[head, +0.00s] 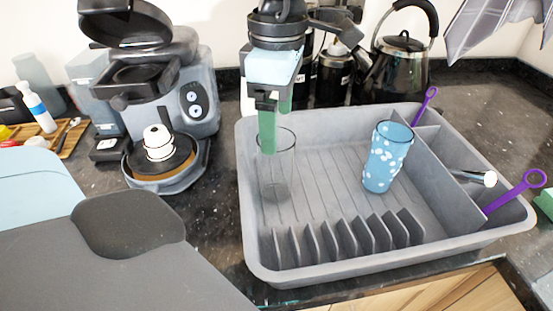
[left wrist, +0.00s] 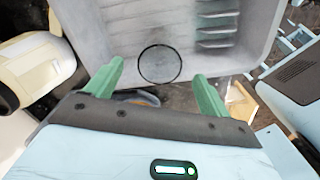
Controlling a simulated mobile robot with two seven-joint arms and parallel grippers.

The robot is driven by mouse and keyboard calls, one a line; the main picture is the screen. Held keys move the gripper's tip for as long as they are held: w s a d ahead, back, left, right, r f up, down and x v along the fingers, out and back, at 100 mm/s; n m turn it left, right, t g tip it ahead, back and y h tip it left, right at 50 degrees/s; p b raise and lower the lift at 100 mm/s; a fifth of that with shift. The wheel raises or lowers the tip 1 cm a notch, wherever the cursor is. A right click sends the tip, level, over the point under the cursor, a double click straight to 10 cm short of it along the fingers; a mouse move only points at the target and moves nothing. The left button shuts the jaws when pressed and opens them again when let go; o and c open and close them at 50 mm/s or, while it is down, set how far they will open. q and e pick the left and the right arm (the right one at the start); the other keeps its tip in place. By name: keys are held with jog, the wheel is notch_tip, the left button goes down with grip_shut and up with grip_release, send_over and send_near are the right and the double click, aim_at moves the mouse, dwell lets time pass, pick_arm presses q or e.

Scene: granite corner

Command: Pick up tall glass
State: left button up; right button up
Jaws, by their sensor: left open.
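The tall glass (head: 277,172) is clear and stands upright in the left part of the grey dish rack (head: 375,259). In the left wrist view the glass (left wrist: 160,64) shows as a round dark rim ahead of and between my fingertips. My left gripper (head: 274,128) is above the glass with its green fingers pointing down. One fingertip overlaps the glass rim in the head view; whether they touch I cannot tell. In the left wrist view my left gripper (left wrist: 157,76) is open with nothing held. My right gripper is not in view.
A blue cup with white spots (head: 388,158) stands right of the glass in the rack. Low divider slats (head: 345,240) stand in front of it. A coffee machine (head: 150,85) is at left, a black kettle (head: 402,70) behind. Purple-handled utensils (head: 516,190) lie at right.

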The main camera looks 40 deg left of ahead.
pick_arm(q)
notch_tip(320, 180, down, 7)
jog(key=shift+r+p, duration=0.2)
jog(key=shift+p, duration=0.15)
jog(key=c, duration=1.2)
jog(key=shift+r, duration=0.15)
notch_tip(320, 180, up, 28)
jog(key=shift+a+f+p, duration=0.1)
jog(key=shift+p, duration=0.45)
